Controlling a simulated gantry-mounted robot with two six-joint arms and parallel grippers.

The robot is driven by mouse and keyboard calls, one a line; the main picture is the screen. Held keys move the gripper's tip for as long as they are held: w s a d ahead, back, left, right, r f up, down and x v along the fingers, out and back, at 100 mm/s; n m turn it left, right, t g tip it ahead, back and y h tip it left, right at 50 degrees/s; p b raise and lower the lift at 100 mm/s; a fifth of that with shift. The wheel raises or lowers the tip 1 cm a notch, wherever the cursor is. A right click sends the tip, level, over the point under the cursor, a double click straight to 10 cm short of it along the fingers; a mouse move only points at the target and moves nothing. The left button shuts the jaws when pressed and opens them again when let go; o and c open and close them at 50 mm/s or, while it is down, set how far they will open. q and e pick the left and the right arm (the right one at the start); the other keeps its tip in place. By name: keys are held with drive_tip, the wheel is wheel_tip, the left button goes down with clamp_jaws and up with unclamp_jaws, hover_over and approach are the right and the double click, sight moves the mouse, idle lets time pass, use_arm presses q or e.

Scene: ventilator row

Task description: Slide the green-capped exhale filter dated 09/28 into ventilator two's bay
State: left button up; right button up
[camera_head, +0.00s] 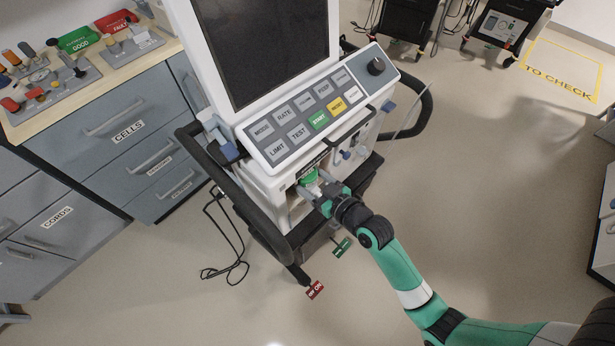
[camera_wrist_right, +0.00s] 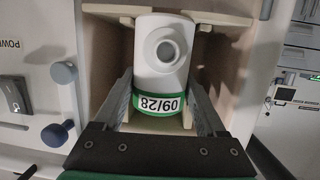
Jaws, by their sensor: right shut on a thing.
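The exhale filter (camera_wrist_right: 160,52) is a white body with a round port and a green band. Its label reads 09/28, upside down in the right wrist view. It lies in the open bay (camera_wrist_right: 112,10) in the ventilator's front, between pale side walls. My right gripper (camera_wrist_right: 160,105) is shut on the filter, with a finger on each side of it. In the head view the right gripper (camera_head: 318,188) is at the ventilator (camera_head: 262,190), below the button panel, and a bit of green (camera_head: 309,176) shows there. My left gripper is out of view.
Blue knobs (camera_wrist_right: 63,72) and a power switch (camera_wrist_right: 12,95) sit left of the bay in the wrist view. A black rail (camera_head: 240,195) rings the ventilator. A counter with trays (camera_head: 85,75) stands left; open floor lies right.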

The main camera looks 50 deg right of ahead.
drive_tip(key=o, duration=1.3)
drive_tip(key=v, duration=1.1)
drive_tip(key=shift+s+r+p, duration=0.15)
drive_tip(key=shift+s+p, duration=0.15)
drive_tip(key=shift+p, duration=0.05)
